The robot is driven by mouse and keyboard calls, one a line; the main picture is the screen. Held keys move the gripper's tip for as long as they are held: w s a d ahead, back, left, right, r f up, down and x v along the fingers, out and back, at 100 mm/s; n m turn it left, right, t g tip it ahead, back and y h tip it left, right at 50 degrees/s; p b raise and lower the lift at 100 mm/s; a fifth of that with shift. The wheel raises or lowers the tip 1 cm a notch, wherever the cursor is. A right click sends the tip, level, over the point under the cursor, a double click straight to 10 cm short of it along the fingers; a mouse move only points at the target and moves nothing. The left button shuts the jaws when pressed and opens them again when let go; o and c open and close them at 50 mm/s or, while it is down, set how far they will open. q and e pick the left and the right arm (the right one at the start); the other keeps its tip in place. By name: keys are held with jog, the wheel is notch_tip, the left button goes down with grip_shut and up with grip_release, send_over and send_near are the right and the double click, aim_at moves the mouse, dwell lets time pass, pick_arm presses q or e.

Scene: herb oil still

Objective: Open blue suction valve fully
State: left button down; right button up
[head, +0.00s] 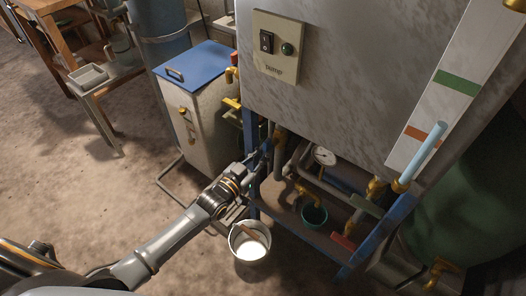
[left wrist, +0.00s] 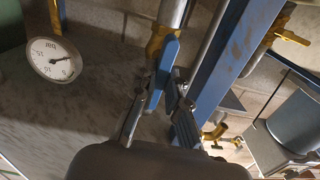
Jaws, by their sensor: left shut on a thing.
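The blue suction valve lever (left wrist: 167,62) shows in the left wrist view, on a brass valve body (left wrist: 156,41) at the end of a grey pipe (left wrist: 172,12). In that picture the lever points down, roughly in line with the pipe. My left gripper (left wrist: 163,88) is shut on the lever, with one finger on each side. In the head view my left gripper (head: 257,163) reaches in beside the frame, under the steel tank (head: 330,75). The lever is mostly hidden or too small there. My right gripper is in neither view.
A blue frame post (left wrist: 222,70) stands close to the right of my fingers. A pressure gauge (head: 324,156) and a red lever (head: 342,242) are under the tank. A white bucket (head: 243,254) stands below my left wrist. A cabinet (head: 200,110) is at left.

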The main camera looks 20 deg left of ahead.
pick_arm(q)
jog(key=shift+n, duration=0.6)
jog(key=c, duration=1.4)
grip_release()
jog(key=v, duration=1.2)
